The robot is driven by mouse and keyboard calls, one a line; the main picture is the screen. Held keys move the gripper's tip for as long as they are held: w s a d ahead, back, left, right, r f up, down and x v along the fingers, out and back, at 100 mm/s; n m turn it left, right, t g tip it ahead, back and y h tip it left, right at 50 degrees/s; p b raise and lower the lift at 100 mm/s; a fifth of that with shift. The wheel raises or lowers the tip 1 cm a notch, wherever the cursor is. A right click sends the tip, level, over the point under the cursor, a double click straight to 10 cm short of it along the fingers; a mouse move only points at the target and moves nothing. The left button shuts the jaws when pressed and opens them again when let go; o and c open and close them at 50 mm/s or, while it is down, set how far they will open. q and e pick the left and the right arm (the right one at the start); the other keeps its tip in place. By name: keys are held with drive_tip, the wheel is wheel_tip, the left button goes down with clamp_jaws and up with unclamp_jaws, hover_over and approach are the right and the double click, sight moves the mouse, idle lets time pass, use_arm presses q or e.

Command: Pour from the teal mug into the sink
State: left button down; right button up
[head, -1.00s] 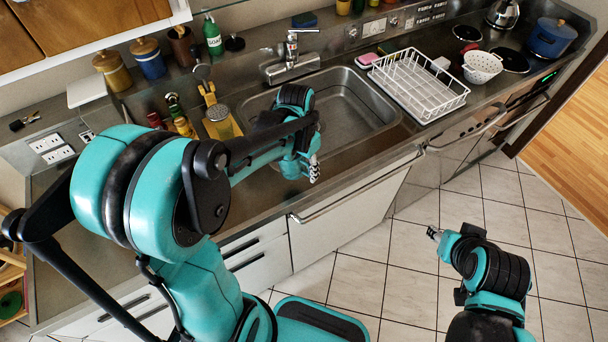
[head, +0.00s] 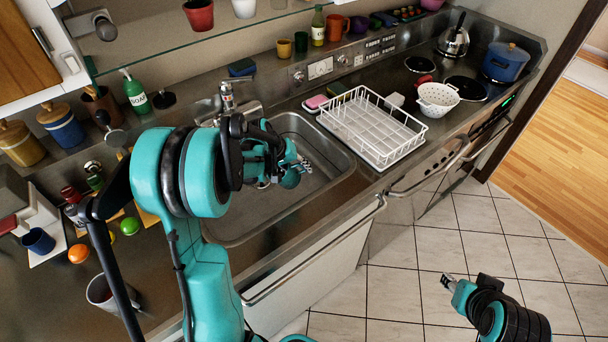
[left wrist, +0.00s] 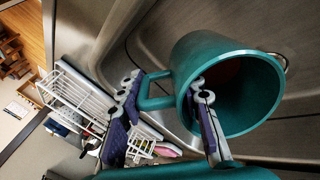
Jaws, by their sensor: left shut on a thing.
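The teal mug (left wrist: 185,75) shows large in the left wrist view. It is tilted, its dark open mouth turned to the right and towards the camera. My left gripper (left wrist: 168,115) is shut at the mug's handle side, one finger left of the handle and the other near the rim. In the head view my left gripper (head: 298,167) is above the steel sink (head: 325,200); my arm hides part of the basin and I cannot clearly separate the mug there. No stream of liquid is visible. My right gripper (head: 448,281) is over the floor; its fingers are too small to read.
A white dish rack (head: 375,150) stands right of the sink, with a white colander (head: 437,100) beyond. The faucet (head: 228,97) rises behind the basin. An orange ball (head: 79,253), a dark blue mug (head: 38,241) and another cup (head: 103,293) are on the left counter.

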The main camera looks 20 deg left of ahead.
sight(288, 170)
use_arm(q)
drive_tip(key=shift+s+a+r+t, duration=0.15)
drive_tip(key=shift+s+a+t, duration=0.2)
drive_tip(key=shift+s+t, duration=0.1)
drive_tip(key=shift+s+a+r+t+h+b, duration=0.3)
drive_tip(key=shift+s+t+h+b, duration=0.35)
drive_tip(key=shift+t+b, duration=0.3)
drive_tip(key=t+h+b, duration=0.1)
drive_tip(key=s+a+r+t+b, duration=0.1)
drive_tip(key=b, duration=0.1)
drive_tip(key=shift+s+h, duration=0.25)
drive_tip(key=shift+h, duration=0.1)
drive_tip(key=shift+s+r+t, duration=0.1)
drive_tip(key=shift+r+t, duration=0.15)
drive_tip(key=shift+t, duration=0.15)
drive_tip(key=shift+s+a, duration=0.1)
drive_tip(key=shift+r+t+h+b, duration=0.15)
drive_tip(key=shift+t+h+b, duration=0.15)
drive_tip(key=shift+b, duration=0.25)
drive_tip(key=shift+s+a+r+t+b, duration=0.15)
drive_tip(key=shift+s+r+t+b, duration=0.1)
drive_tip(key=shift+t+b, duration=0.25)
drive_tip(key=shift+r, duration=0.1)
